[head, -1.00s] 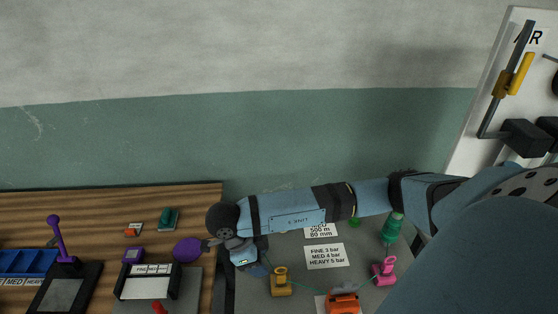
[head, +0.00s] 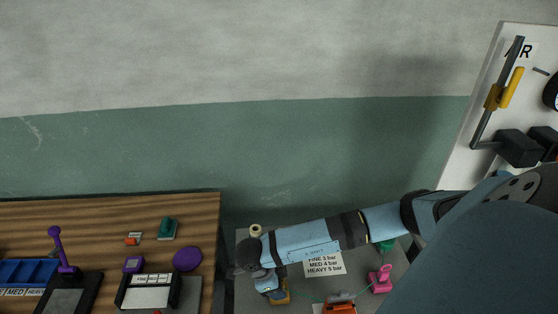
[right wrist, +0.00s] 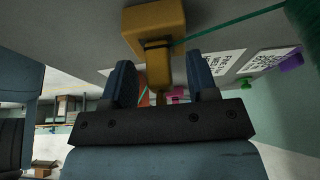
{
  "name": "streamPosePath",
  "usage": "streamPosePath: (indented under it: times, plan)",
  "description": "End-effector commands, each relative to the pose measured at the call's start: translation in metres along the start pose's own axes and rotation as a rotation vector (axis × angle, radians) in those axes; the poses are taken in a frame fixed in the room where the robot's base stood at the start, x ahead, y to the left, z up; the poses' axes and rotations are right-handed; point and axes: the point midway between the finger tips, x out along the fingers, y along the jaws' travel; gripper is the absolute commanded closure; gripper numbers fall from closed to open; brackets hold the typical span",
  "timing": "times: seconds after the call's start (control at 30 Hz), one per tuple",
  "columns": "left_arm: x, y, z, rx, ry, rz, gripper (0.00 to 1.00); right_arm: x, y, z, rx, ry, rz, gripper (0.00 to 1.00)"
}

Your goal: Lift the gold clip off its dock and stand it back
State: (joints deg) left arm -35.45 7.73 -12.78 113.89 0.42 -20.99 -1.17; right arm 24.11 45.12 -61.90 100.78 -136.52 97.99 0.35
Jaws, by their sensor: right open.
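The gold clip (head: 281,297) stands on the grey table, partly hidden by my right arm in the head view. In the right wrist view the gold clip (right wrist: 157,65) shows as a narrow stem joined to a wide gold block; I cannot tell clip from dock there. A green cord (right wrist: 215,32) runs to a dark band on the stem. My right gripper (right wrist: 160,82) is open, its two blue fingers on either side of the stem, with a gap visible. In the head view my right gripper (head: 270,286) is at the gold clip. My left gripper is out of view.
A pink clip (head: 380,280) and an orange device (head: 340,307) stand right of the gold clip. A label card (head: 325,263) lies behind. A cream spool (head: 255,231) stands at the back. A wooden bench (head: 100,215) with several items is at left.

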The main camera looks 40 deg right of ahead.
Motion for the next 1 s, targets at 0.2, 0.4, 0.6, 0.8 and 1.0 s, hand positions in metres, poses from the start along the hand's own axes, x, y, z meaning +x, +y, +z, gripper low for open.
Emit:
streamPosePath:
  times: [0.2,0.4,0.6,0.8,1.0]
  plan:
    - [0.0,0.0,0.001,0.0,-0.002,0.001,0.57,0.0,0.0,0.0,0.0,0.0,0.0,0.74]
    - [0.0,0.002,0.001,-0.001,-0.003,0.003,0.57,-0.001,0.0,0.0,0.0,-0.001,0.0,1.0]
    - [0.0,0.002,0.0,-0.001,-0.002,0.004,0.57,-0.001,0.0,0.0,0.0,-0.001,0.0,1.0]
    - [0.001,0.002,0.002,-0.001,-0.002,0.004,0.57,-0.012,0.0,-0.004,-0.001,-0.003,0.0,1.0]
    - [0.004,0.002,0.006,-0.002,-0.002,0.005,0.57,-0.046,-0.001,-0.018,-0.001,-0.005,-0.003,1.0]
